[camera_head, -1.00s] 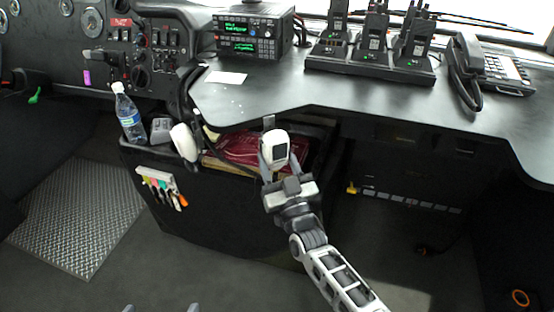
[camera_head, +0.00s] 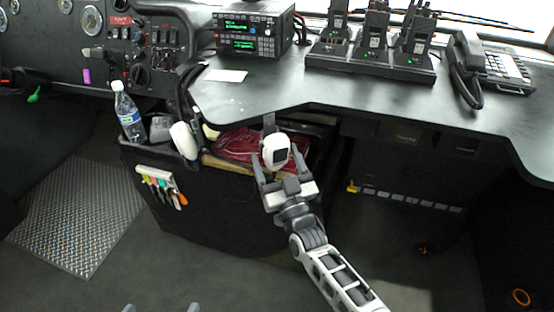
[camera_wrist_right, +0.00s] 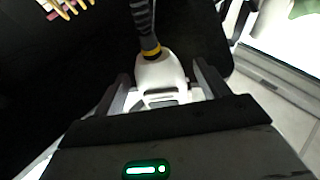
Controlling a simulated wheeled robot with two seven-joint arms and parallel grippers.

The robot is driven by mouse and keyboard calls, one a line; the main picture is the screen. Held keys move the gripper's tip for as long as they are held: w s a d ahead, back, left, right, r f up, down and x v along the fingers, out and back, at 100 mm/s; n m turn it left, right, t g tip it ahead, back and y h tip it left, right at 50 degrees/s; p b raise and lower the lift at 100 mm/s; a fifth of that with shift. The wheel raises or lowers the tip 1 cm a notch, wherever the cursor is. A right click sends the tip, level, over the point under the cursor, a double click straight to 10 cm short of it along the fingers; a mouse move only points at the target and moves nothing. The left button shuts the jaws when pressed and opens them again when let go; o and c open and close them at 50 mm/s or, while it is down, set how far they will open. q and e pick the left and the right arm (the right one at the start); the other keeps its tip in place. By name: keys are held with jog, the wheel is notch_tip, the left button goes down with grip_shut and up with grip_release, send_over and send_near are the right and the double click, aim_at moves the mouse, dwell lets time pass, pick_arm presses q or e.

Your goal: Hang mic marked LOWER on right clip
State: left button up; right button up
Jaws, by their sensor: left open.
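A white mic (camera_head: 272,147) with a dark face hangs at the right clip (camera_head: 269,121) on the desk edge; its marking is not readable. My right gripper (camera_head: 277,160) is open around this mic, a finger on each side with small gaps. In the right wrist view the mic (camera_wrist_right: 160,75) with its dark coiled cord and yellow band sits between the spread fingers.
A black bin (camera_head: 225,205) with red and tan contents stands below the mics. A water bottle (camera_head: 128,115) stands on its left side. A radio (camera_head: 253,32), a radio charger (camera_head: 370,62) and a telephone (camera_head: 490,68) sit on the desk. The floor in front is clear.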

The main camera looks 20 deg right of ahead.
aim_at(280, 146)
jog(key=r+p, duration=0.1)
jog(key=r, duration=0.1)
jog(key=r+p, duration=0.4)
jog(key=shift+s+r, duration=0.2)
jog(key=shift+s, duration=0.05)
jog(key=p, duration=0.1)
jog(key=s+r+p, duration=0.1)
jog(key=shift+s+d+r+p, duration=0.1)
jog(key=shift+s+r+p, duration=0.05)
jog(key=shift+r+p, duration=0.15)
jog(key=shift+s+r+p, duration=0.4)
jog(key=shift+s+p, duration=0.1)
jog(key=shift+p, duration=0.1)
pick_arm(q)
notch_tip(280, 146, up, 9)
jog(key=a+p, duration=0.1)
jog(key=p, duration=0.4)
jog(key=shift+s+a+r+y+p, duration=0.2)
jog(key=shift+y+p, duration=0.1)
jog(key=shift+y, duration=0.1)
pick_arm(e)
jog(key=s+a+f+g+y, duration=0.1)
jog(key=s+f+g, duration=0.2)
jog(key=s+g, duration=0.3)
jog(key=s+a+f+n+g+y, duration=0.1)
jog(key=s+f+g, duration=0.2)
jog(key=s, duration=1.2)
jog(key=g, duration=0.3)
jog(key=shift+s, duration=0.35)
jog(key=shift+a, duration=0.1)
